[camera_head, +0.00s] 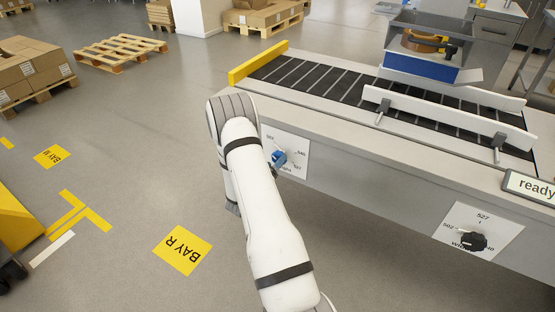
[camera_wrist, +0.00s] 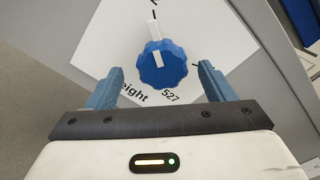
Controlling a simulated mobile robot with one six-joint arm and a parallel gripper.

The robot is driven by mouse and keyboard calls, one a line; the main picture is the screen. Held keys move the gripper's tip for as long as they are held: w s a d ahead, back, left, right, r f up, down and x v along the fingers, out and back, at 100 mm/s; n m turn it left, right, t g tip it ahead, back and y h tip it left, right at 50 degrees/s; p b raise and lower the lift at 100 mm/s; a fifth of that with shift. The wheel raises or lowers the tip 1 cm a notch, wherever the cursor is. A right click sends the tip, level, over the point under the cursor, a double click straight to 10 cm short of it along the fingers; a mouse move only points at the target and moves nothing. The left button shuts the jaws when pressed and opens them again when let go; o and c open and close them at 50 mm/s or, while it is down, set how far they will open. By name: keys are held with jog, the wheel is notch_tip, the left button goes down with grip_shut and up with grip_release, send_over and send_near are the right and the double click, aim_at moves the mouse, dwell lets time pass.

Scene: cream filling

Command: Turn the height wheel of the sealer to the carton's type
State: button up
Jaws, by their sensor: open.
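The blue height wheel (camera_wrist: 163,65) is on a white dial plate (camera_wrist: 103,38) marked "height" and "527" in the wrist view. A white pointer line crosses the wheel. In the head view the wheel (camera_head: 279,158) shows on the sealer's front panel, with its plate (camera_head: 297,146) partly behind my arm. My gripper (camera_wrist: 156,78) is open, with one blue finger on each side of the wheel; both look apart from it. The sealer (camera_head: 410,50) has a tape head over a roller conveyor. No carton is seen on the conveyor.
A black width knob (camera_head: 473,241) sits on a second plate at the right of the panel. A "ready" display (camera_head: 530,188) is at the right edge. Floor marks "BAY R" (camera_head: 183,251) and "BAY M" (camera_head: 52,156), pallets (camera_head: 120,54) and stacked cartons (camera_head: 30,65) lie left.

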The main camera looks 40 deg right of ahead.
jog(key=v, duration=0.4)
jog(key=shift+a, duration=0.15)
jog(key=shift+r, duration=0.1)
